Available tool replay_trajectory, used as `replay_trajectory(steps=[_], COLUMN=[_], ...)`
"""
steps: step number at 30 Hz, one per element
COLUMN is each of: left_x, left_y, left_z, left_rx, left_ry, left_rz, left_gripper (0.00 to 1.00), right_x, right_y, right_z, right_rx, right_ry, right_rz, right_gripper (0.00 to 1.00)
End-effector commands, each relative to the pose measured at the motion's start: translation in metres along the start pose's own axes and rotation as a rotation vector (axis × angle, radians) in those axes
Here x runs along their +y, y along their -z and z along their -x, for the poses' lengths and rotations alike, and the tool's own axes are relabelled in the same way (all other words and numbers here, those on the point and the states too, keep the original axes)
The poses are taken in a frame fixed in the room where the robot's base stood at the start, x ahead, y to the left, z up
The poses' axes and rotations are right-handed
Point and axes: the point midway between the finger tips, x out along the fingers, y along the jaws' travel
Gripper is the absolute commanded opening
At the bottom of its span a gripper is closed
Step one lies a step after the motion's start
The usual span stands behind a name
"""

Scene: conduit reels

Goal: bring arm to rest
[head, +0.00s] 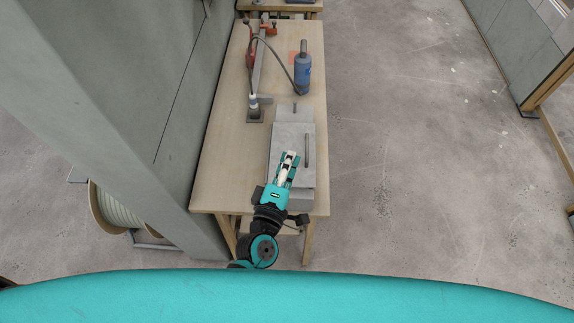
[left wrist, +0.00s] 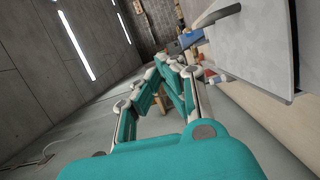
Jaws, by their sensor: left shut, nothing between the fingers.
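My left gripper (head: 290,156) is teal and white. It is shut and empty, above the near part of a grey metal box on a wooden table. In the left wrist view its fingers (left wrist: 170,62) come together at the tips with nothing between them. My right gripper is in neither view.
The grey box (head: 306,133) has a dark handle and stands on the wooden table (head: 222,150). A grey pillar and a cable reel (head: 118,210) are at left. The floor at right is clear.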

Motion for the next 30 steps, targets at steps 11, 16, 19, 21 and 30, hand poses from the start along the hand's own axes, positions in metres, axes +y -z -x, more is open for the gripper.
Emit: replay_trajectory(steps=[11,16,19,21,30], left_x=[0.003,0.002,-0.006,-0.016,-0.059], left_y=[-0.001,-0.004,-0.004,0.000,0.057], left_z=[0.015,0.019,0.030,0.044,0.126], left_rx=[-0.002,-0.088,-0.215,-0.321,-0.667], left_ry=[0.001,0.042,0.118,0.198,0.581], left_rz=[-0.004,-0.120,-0.305,-0.471,-0.996], left_gripper=[0.00,0.00,0.00,0.00,0.00], right_x=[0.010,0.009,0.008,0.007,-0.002], right_y=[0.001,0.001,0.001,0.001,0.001], right_z=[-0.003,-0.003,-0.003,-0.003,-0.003], right_rx=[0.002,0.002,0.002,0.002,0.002], right_ry=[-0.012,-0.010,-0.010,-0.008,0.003], right_rz=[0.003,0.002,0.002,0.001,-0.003], right_gripper=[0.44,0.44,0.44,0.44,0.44])
